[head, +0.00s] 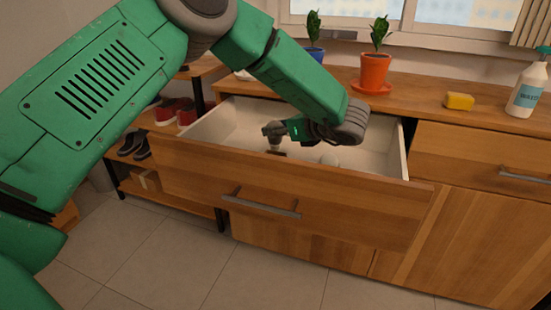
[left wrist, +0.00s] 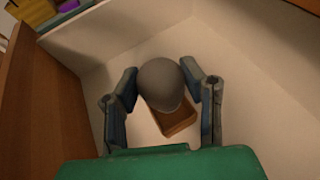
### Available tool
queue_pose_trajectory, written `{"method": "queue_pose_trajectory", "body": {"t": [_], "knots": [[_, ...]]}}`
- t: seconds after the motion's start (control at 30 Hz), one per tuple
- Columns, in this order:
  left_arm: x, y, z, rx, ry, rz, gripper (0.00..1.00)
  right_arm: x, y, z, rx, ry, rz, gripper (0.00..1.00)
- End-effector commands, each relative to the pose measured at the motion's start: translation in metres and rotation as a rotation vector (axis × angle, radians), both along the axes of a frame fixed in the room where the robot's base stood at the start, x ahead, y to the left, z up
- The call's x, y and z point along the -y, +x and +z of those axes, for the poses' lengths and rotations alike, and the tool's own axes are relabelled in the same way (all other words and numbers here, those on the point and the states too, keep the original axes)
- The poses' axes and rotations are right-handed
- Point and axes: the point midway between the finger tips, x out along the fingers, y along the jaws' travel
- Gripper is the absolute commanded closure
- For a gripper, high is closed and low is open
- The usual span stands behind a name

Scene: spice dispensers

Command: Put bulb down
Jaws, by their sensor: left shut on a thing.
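The bulb (left wrist: 162,84) shows in the left wrist view as a dull grey, rounded thing between my two fingers. My left gripper (head: 280,131) is shut on it inside the open drawer (head: 300,207). In the head view the hand points left, and the held thing is small and partly covered by the fingers. A small brown open-looking box or holder (left wrist: 178,122) lies under the bulb on the pale drawer floor. I cannot tell whether the bulb touches it. My right gripper is in neither view.
A pale round thing (head: 328,158) sits in the drawer below my wrist. The drawer's walls and wooden front surround the hand. On the counter stand a red-potted plant (head: 375,70), a blue-potted plant (head: 314,52), a yellow sponge (head: 459,101) and a spray bottle (head: 527,91).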

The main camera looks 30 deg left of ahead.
Motion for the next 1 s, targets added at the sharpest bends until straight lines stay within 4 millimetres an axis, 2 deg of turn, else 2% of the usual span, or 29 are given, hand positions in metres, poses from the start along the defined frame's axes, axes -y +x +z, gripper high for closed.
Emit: {"method": "queue_pose_trajectory", "body": {"t": [0.03, 0.17, 0.4, 0.87, 0.9, 0.93, 1.0], "knots": [[-0.001, 0.000, -0.010, -0.001, -0.001, 0.001, 0.98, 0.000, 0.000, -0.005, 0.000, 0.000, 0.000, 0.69], [-0.003, 0.000, -0.022, 0.000, -0.003, 0.001, 0.98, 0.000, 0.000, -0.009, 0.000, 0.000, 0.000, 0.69], [-0.004, 0.000, -0.060, -0.002, -0.003, 0.001, 0.98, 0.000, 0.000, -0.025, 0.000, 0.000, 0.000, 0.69], [-0.003, 0.000, -0.067, -0.001, -0.004, 0.001, 0.98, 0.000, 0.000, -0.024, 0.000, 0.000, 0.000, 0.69], [-0.003, 0.000, -0.067, 0.000, -0.004, 0.001, 0.54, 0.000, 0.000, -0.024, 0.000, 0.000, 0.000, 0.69], [-0.003, 0.000, -0.067, 0.000, -0.004, 0.001, 0.44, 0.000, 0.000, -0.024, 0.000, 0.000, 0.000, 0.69], [-0.003, 0.000, -0.067, 0.000, -0.004, 0.001, 0.44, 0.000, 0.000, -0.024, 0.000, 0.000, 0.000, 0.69]]}}
